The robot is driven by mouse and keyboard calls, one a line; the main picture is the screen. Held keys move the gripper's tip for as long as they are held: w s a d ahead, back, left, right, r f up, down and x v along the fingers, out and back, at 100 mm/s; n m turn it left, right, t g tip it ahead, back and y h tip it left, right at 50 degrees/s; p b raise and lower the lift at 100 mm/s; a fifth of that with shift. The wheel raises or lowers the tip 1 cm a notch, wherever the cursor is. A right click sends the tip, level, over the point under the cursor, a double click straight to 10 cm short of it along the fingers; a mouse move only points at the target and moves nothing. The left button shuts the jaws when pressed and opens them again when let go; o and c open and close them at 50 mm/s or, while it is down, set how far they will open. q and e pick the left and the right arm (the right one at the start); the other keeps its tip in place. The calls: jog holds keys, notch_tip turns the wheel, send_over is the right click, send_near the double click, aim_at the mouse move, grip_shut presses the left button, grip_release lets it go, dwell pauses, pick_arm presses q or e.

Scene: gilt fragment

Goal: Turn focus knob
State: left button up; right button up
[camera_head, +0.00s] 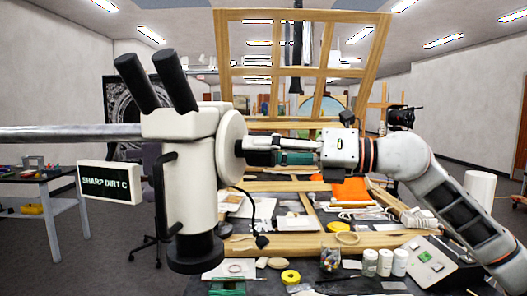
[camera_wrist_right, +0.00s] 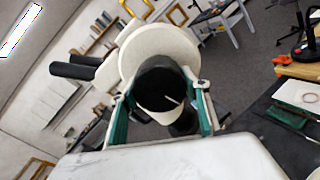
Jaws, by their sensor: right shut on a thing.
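A white microscope (camera_head: 195,150) with two black eyepieces hangs at the centre left of the head view on a grey horizontal bar (camera_head: 70,132). Its black focus knob (camera_head: 239,148) sticks out on the right side from a round white disc. The knob fills the middle of the right wrist view (camera_wrist_right: 162,85), with a thin white mark on its face. My right gripper (camera_head: 262,150) comes in from the right and is shut on the knob, one green-padded finger on each side. My left gripper is not in view.
A worktable below holds a wooden frame (camera_head: 290,240), an orange cloth (camera_head: 350,190), several white jars (camera_head: 385,262), a yellow tape roll (camera_head: 290,277) and a grey device (camera_head: 428,262). A side table (camera_head: 40,190) stands at the left.

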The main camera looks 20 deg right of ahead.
jog(key=o, duration=1.1)
jog(key=shift+d, duration=0.1)
jog(key=v, duration=1.1)
jog(key=shift+s+d, duration=0.2)
jog(key=shift+d, duration=0.15)
dwell(0.6)
